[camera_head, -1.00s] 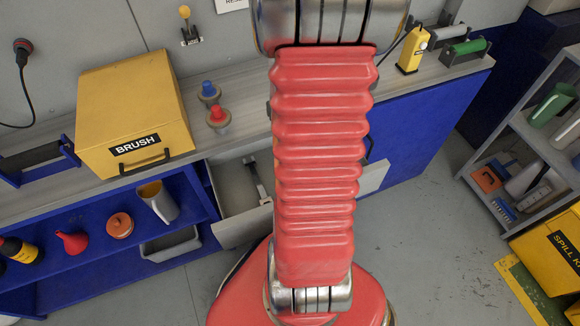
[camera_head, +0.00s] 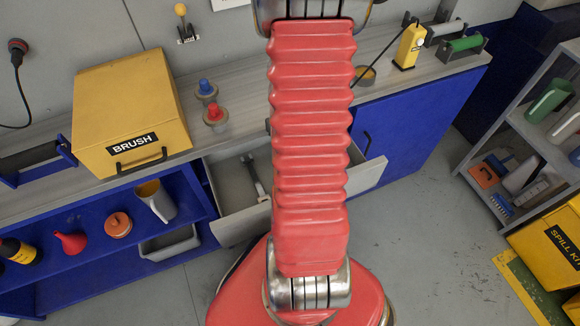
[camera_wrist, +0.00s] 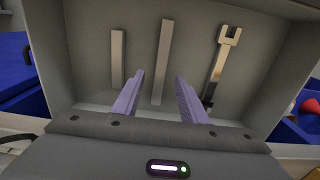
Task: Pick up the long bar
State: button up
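The long bar (camera_wrist: 162,62) is a plain grey metal strip lying on the drawer floor in the wrist view, between a shorter bar (camera_wrist: 117,60) on its left and an open-ended wrench (camera_wrist: 219,65) on its right. My gripper (camera_wrist: 160,76) is open and empty, its two purple fingers pointing into the drawer. In the picture the long bar runs between the fingers; I cannot tell the height gap. In the head view my red arm hides the gripper and the bars; the wrench (camera_head: 254,178) shows in the open drawer.
The open drawer (camera_head: 240,226) has walls close around the tools. Above it, the grey worktop carries a yellow BRUSH box (camera_head: 125,110), blue (camera_head: 205,90) and red (camera_head: 215,116) knobbed parts, and a yellow device (camera_head: 409,47). A shelf rack (camera_head: 500,150) stands at the right.

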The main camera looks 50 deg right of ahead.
jog(key=shift+f, duration=0.8)
jog(key=shift+a+f, duration=0.15)
jog(key=shift+f, duration=2.45)
grip_shut()
